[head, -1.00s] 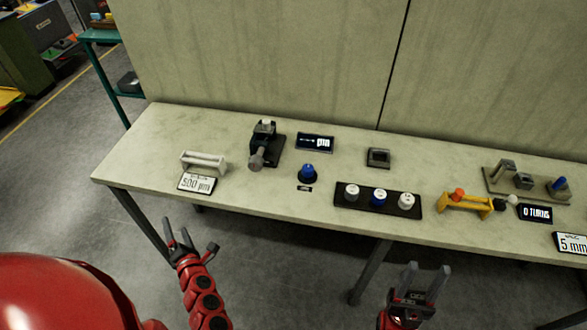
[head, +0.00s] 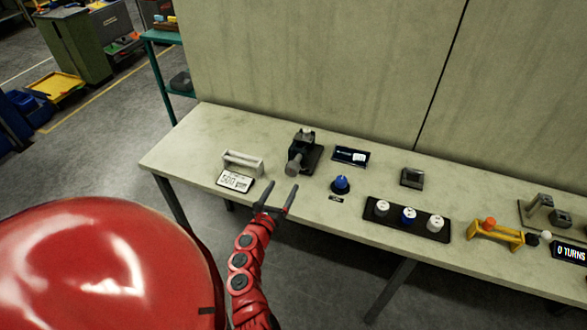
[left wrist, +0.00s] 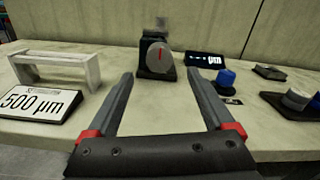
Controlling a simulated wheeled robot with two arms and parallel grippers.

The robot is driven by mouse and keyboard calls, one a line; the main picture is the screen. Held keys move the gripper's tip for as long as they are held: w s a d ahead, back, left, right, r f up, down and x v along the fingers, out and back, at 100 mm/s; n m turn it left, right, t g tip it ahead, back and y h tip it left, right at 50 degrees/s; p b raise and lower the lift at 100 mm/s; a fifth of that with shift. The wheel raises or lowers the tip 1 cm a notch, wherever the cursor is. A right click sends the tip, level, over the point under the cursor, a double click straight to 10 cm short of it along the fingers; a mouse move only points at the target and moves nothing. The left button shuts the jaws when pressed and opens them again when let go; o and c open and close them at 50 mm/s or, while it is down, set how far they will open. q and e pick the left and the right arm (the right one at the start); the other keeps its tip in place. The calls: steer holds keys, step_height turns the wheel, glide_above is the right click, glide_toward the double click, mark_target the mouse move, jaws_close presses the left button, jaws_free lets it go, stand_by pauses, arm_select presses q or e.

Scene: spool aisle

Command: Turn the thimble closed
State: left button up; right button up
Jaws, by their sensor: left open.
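The thimble (head: 293,168) is a grey cylinder on the front of a dark measuring device (head: 310,151) on the bench. In the left wrist view the thimble (left wrist: 157,57) shows its round grey face with a red line, straight ahead between my fingertips and beyond them. My left gripper (head: 281,193) is open and empty at the bench's front edge, short of the thimble and not touching it. It also shows in the left wrist view (left wrist: 160,80). A display (head: 350,156) stands right of the device; only "µm" reads clearly. My right gripper is not in view.
A grey bracket (head: 243,162) and a "500 µm" sign (head: 235,181) stand left of the device. A blue knob (head: 341,184) is to its right, then a black tray (head: 377,217) with white and blue knobs. A wall (head: 320,70) rises behind the bench.

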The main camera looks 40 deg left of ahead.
mark_target(291, 174)
arm_select(q)
steer(key=b+x, duration=0.1)
steer(key=x, duration=0.8)
steer(key=shift+w+a+f, duration=0.1)
steer(key=shift+w, duration=0.05)
steer(key=shift+c, duration=0.2)
steer(key=c, duration=1.3)
steer(key=shift+c, duration=0.2)
